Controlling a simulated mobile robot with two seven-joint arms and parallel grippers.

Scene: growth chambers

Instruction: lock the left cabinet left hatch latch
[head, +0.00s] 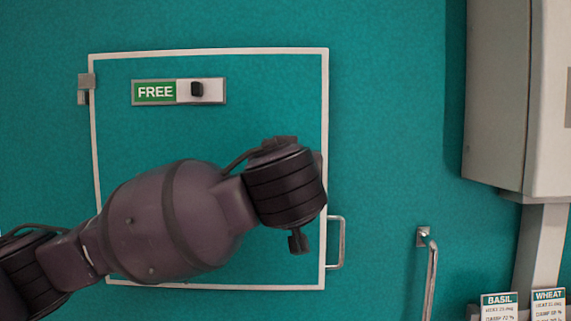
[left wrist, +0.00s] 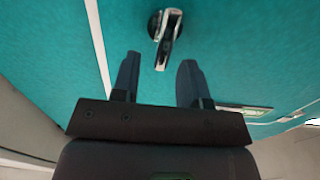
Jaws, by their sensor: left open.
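The hatch (head: 215,65) is a teal panel with a white outline, and it looks closed. Its sign strip (head: 178,92) reads FREE on green, with a black knob at its right part. My left arm crosses the hatch in the head view and hides much of its lower half; the fingers do not show there. In the left wrist view, the latch (left wrist: 170,30) is a metal lever on a dark round base. My left gripper (left wrist: 158,70) is open and empty, with the lever's end just ahead of and between its fingertips, not gripped. The right gripper is out of view.
A metal pull handle (head: 337,243) is at the hatch's right edge and a hinge (head: 86,87) at its left. Another metal bar (head: 430,268) is on the wall further right. A grey box (head: 510,95) juts out at the right, above BASIL and WHEAT cards (head: 524,303).

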